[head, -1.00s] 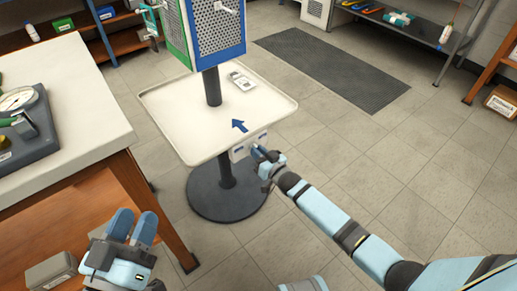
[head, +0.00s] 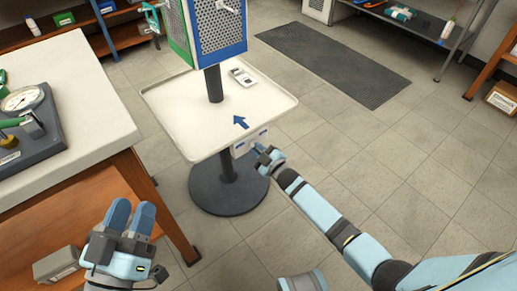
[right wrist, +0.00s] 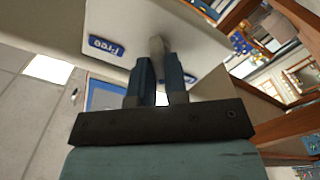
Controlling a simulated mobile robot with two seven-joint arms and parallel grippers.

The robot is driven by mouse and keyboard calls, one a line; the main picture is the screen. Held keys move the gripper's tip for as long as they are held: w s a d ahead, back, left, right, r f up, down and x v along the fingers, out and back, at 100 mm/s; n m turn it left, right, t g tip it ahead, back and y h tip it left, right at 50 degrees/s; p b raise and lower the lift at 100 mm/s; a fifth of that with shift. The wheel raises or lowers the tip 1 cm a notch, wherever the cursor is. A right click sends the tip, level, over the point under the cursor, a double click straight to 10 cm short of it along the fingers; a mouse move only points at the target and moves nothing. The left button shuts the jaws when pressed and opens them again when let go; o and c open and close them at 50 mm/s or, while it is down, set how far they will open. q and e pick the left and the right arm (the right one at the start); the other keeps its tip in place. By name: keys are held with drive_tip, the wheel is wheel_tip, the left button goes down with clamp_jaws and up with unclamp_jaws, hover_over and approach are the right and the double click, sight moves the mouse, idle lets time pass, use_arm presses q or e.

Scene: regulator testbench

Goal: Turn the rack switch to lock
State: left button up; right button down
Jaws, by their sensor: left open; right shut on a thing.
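The rack switch is a pale plate (head: 244,147) with blue labels on the front edge of the rack's cream tray, below a blue arrow. In the right wrist view the switch plate (right wrist: 118,22) fills the top, with a blue label reading "Free", upside down, and another blue label (right wrist: 210,80) too oblique to read. A grey switch lever (right wrist: 157,46) stands between them. My right gripper (head: 261,151) is at the plate; its dark fingers (right wrist: 157,68) are shut on the lever. My left gripper (head: 131,212) is open and empty, low at the left beside the workbench.
The rack's cream tray (head: 180,123) sits on a dark post with a round base (head: 228,190), under a blue-and-green perforated panel (head: 219,27). A small device (head: 242,77) lies on it. A workbench (head: 85,130) stands at left. The floor to the right is clear, with a dark mat (head: 335,65).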

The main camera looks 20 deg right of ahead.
drive_tip(key=shift+n, duration=0.5)
use_arm(q)
drive_tip(key=shift+f, duration=0.1)
use_arm(e)
drive_tip(key=c, duration=1.1)
unclamp_jaws()
drive_tip(key=shift+c, duration=0.2)
drive_tip(key=shift+s, duration=0.15)
use_arm(q)
wheel_tip(320, 180, down, 6)
drive_tip(key=a+g+y+p, duration=0.2)
drive_tip(key=g+p, duration=0.1)
drive_tip(key=shift+a+y+p, duration=0.15)
drive_tip(key=shift+y+p, duration=0.2)
drive_tip(key=shift+y, duration=0.05)
use_arm(e)
drive_tip(key=v, duration=1.3)
drive_tip(key=shift+s, duration=0.25)
use_arm(q)
drive_tip(key=shift+w, duration=0.1)
use_arm(e)
drive_tip(key=shift+d, duration=0.1)
